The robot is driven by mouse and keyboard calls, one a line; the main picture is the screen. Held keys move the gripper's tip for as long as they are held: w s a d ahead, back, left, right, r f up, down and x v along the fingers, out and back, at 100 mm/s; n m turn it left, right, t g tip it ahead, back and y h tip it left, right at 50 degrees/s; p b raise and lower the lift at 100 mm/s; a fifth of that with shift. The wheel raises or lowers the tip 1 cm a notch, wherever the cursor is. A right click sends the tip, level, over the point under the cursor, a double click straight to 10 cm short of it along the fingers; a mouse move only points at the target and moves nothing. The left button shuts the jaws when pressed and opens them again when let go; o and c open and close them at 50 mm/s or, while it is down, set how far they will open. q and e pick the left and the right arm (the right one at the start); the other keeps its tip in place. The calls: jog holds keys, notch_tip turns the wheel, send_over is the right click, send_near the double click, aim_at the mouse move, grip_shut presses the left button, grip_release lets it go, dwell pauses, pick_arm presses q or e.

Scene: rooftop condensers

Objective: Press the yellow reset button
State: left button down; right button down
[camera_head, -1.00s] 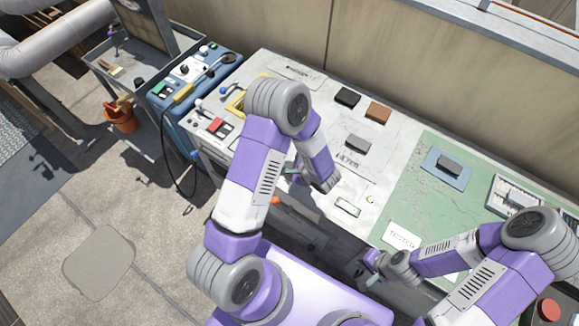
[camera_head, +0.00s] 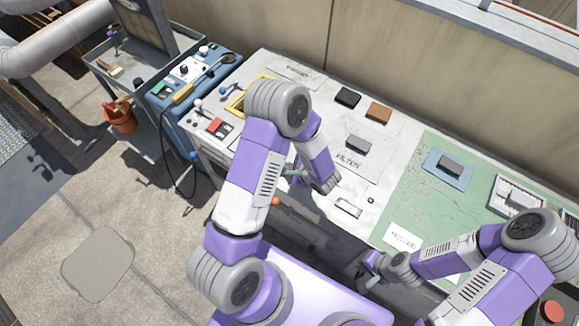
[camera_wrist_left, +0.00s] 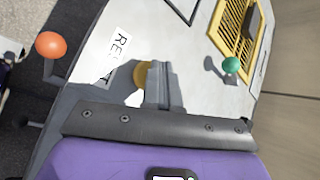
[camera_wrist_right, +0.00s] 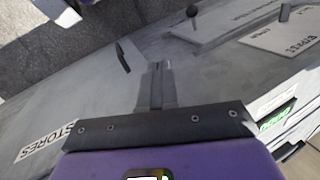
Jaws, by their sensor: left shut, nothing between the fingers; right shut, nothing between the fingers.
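The yellow reset button (camera_wrist_left: 141,75) shows in the left wrist view as a round yellow disc on the pale panel. It is just left of my left gripper (camera_wrist_left: 159,68) and partly hidden by its fingers. A white label (camera_wrist_left: 117,56), with only part of its lettering readable, lies beside the button. My left gripper is shut and empty, close over the panel; whether it touches the button I cannot tell. In the head view my left arm hides the button. My right gripper (camera_wrist_right: 157,66) is shut and empty above the grey surface near a STORES label.
An orange knob (camera_wrist_left: 50,45) and a green knob (camera_wrist_left: 231,65) stand on levers either side of the button. A yellow-framed grille (camera_wrist_left: 240,30) is farther back. A blue unit (camera_head: 188,75) stands left of the bench; a green mat (camera_head: 420,185) lies to the right.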

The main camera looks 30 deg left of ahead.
pick_arm(q)
jog(key=shift+r+p, duration=0.6)
jog(key=shift+r, duration=0.6)
notch_tip(320, 180, up, 5)
jog(key=p, duration=0.2)
jog(key=shift+p, duration=0.3)
dwell(0.4)
